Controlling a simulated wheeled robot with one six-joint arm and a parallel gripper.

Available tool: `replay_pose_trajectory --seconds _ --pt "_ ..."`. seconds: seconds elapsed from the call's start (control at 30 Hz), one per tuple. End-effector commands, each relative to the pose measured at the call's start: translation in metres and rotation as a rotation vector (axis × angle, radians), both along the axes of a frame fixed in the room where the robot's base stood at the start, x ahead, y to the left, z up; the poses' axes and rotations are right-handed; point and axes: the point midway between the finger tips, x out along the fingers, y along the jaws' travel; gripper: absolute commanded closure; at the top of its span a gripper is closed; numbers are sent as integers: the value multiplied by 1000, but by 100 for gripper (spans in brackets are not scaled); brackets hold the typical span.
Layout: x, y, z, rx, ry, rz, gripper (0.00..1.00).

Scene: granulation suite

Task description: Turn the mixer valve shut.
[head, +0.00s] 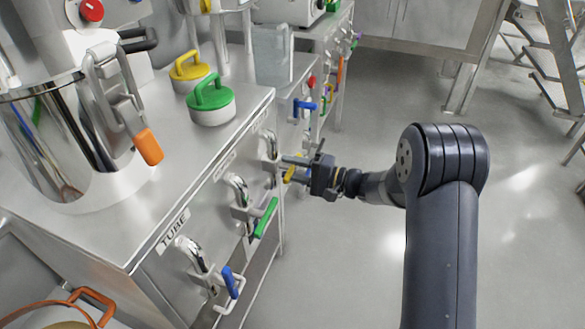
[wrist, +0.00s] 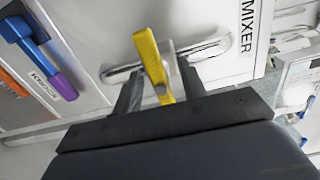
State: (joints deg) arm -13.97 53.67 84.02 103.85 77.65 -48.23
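The mixer valve has a yellow lever handle (wrist: 150,55) on a chrome pipe (wrist: 208,48), beside the label "MIXER" (wrist: 247,28) in the wrist view. The handle lies across the pipe there. My gripper (wrist: 160,80) is open, with one dark finger on each side of the yellow handle and a visible gap on both sides. In the head view my gripper (head: 294,168) reaches from the right to the cabinet front. The yellow handle (head: 289,174) shows only in part there, mostly hidden by the gripper.
On the same front are a green-handled valve (head: 266,217) and a blue-handled valve (head: 230,282) near the label "TUBE" (head: 173,230). Farther back is another blue handle (head: 305,104). Green (head: 211,100) and yellow (head: 189,70) lidded pots stand on top.

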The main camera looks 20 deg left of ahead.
Motion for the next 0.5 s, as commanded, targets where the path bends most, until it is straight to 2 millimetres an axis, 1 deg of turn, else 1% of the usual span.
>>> replay_pose_trajectory --seconds 0.27,0.37,0.5 --pt "0 -3 1 1 -1 -1 60" --pt "0 -14 2 0 -1 -3 60" --pt "-2 -41 2 -1 0 -5 60"
